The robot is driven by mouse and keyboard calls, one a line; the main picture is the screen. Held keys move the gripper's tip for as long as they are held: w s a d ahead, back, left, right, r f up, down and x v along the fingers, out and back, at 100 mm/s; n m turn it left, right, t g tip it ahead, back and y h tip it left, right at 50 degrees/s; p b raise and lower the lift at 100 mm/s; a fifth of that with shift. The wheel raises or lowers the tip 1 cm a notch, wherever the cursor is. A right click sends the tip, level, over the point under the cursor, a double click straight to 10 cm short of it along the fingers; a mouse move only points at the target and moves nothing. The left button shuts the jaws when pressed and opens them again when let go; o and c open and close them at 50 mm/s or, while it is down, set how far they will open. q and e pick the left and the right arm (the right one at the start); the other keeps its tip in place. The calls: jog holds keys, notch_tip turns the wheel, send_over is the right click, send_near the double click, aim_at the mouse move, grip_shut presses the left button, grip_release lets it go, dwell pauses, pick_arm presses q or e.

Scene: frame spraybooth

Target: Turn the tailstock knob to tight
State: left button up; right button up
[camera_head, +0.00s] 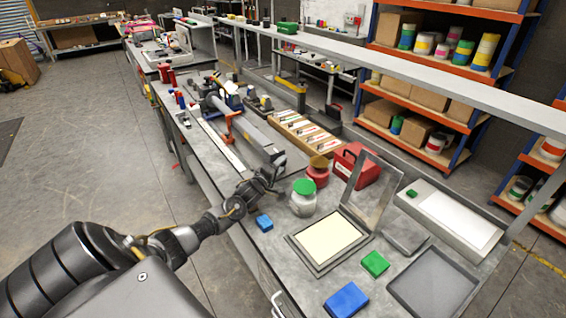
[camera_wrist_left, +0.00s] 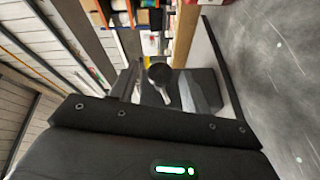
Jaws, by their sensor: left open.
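A dark round knob (camera_wrist_left: 159,72) shows in the left wrist view, in front of a dark grey block (camera_wrist_left: 205,85). A pale, narrow piece is just below the knob. My left gripper (camera_wrist_left: 166,92) is open, with its fingers on either side of the knob's line. I cannot tell whether they touch it. In the head view my left gripper (camera_head: 268,175) is at the near end of a long grey machine (camera_head: 255,138) on the bench. My wrist hides the knob there. My right gripper is not in view.
Near my left arm on the bench (camera_head: 268,262) are a green-lidded jar (camera_head: 303,198), a red-brown jar (camera_head: 318,173), a blue block (camera_head: 264,222) and an open-lidded frame (camera_head: 328,240). A red case (camera_head: 355,165) and a wooden tray (camera_head: 305,132) stand behind.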

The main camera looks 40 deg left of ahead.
pick_arm(q)
jog(key=shift+w, duration=1.1)
jog(key=shift+c, duration=0.5)
